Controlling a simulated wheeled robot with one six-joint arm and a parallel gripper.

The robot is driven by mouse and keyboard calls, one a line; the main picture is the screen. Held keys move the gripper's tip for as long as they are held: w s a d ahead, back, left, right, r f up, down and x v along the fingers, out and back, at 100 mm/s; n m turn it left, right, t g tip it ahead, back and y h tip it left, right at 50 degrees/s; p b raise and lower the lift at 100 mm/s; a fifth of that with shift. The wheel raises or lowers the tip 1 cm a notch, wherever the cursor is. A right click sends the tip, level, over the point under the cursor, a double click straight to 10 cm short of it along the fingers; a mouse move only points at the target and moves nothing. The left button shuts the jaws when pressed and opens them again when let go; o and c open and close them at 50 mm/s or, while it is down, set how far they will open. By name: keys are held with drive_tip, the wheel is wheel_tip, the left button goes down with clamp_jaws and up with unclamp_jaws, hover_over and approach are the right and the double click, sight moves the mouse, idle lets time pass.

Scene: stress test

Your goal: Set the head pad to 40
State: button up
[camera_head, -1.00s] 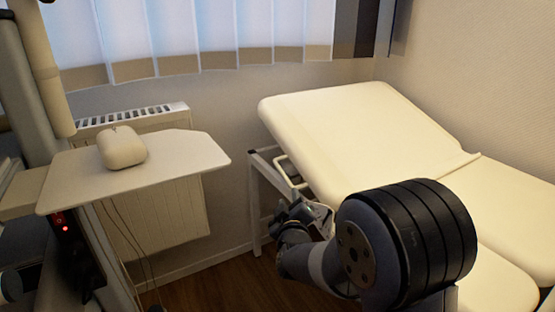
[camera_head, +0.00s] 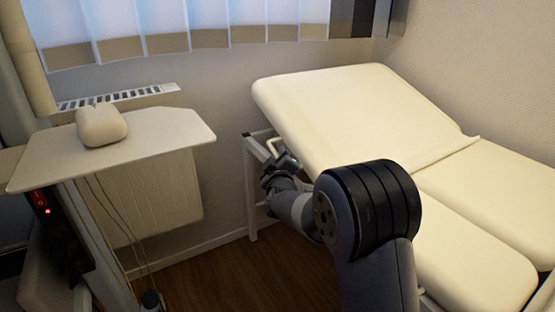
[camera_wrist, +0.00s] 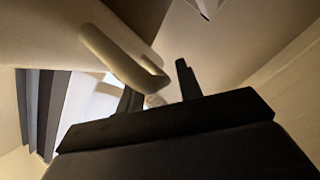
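The head pad (camera_head: 345,105) is the raised, tilted cream section of the couch. A cream bar-like handle (camera_wrist: 120,55) hangs beneath it in the wrist view; in the head view it is mostly hidden by my gripper. My gripper (camera_head: 283,160) is at the near left side of the head pad, by the frame under it. In the wrist view my gripper (camera_wrist: 160,88) shows two dark fingers apart, so it is open. The handle's rounded end overlaps the left finger and reaches toward the gap. I cannot tell whether it touches or lies between the fingers.
The flat couch sections (camera_head: 480,240) lie right of my arm. A white couch leg (camera_head: 250,190) stands close left of my gripper. A cart shelf (camera_head: 165,130) with a cream device (camera_head: 101,125) is at left, before a radiator (camera_head: 150,200). Wooden floor (camera_head: 225,280) is open between.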

drive_tip(key=shift+w, duration=0.3)
clamp_jaws()
idle(0.3)
drive_tip(key=shift+a, duration=0.1)
